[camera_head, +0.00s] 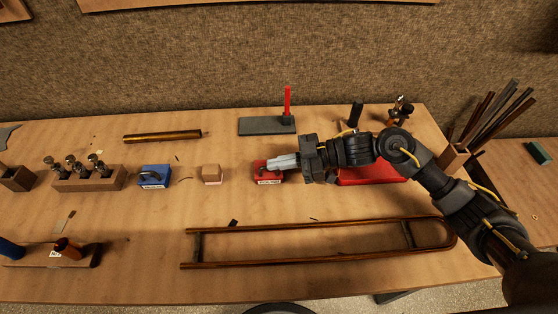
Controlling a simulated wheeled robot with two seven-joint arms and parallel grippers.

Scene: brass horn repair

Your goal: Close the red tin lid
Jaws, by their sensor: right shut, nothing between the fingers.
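A small red box with a pale label (268,180) sits near the middle of the table and looks like the red tin. My right gripper (272,163) reaches in from the right, with its fingers shut and empty. Its fingertips are over the top of the red box; I cannot tell whether they touch. The fingers hide part of the top, so the lid's state is unclear. A wider flat red thing (372,176) lies to the right, partly hidden under my right arm. My left gripper is out of view.
A blue box with a handle (154,177) and a small wooden block (212,174) stand to the left. A grey slab (262,127) with an upright red piece (287,102) is behind. A long brass slide (310,262) lies in front.

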